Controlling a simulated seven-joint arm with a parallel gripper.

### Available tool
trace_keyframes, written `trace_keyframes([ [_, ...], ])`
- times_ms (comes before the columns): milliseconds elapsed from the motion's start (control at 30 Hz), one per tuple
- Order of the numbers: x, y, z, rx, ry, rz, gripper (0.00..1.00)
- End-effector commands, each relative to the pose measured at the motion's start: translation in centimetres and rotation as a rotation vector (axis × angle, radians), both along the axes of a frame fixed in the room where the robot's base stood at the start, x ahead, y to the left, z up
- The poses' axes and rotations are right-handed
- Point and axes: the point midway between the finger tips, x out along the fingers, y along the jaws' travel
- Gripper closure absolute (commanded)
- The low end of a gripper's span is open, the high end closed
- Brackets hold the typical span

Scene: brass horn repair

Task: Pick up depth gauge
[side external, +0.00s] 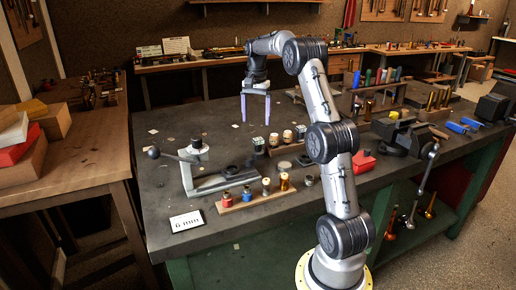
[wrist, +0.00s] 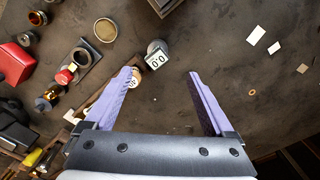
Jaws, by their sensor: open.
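The likely depth gauge (wrist: 157,58) is a small grey cylinder with a white block face marked with zeros. In the wrist view it stands just beyond the gap between my fingertips, untouched as far as I can tell. In the side view it seems to be the small piece (side external: 258,145) at the near left end of a wooden rack. My gripper (side external: 255,123) is open and empty, pointing down above the bench. Its two purple fingers (wrist: 161,73) are widely spread in the wrist view.
The wooden rack (side external: 290,151) with capped cylinders stands right beside the gauge. A metal fixture with a black-knobbed lever (side external: 210,184) lies nearer the camera. A second rack (side external: 256,197) holds coloured parts. A red box (side external: 362,162) is right. The bench left of my gripper is mostly clear.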

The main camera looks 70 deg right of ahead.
Motion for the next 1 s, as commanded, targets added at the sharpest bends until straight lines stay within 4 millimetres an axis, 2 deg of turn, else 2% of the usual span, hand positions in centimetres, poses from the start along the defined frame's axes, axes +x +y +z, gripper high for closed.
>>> trace_keyframes([
  [400,-0.2,0.0,-6.7,0.000,0.000,0.000,0.12],
  [667,-0.2,0.0,-8.6,-0.002,-0.002,0.000,0.12],
  [1000,-0.5,-0.3,-12.9,-0.001,-0.001,0.001,0.12],
])
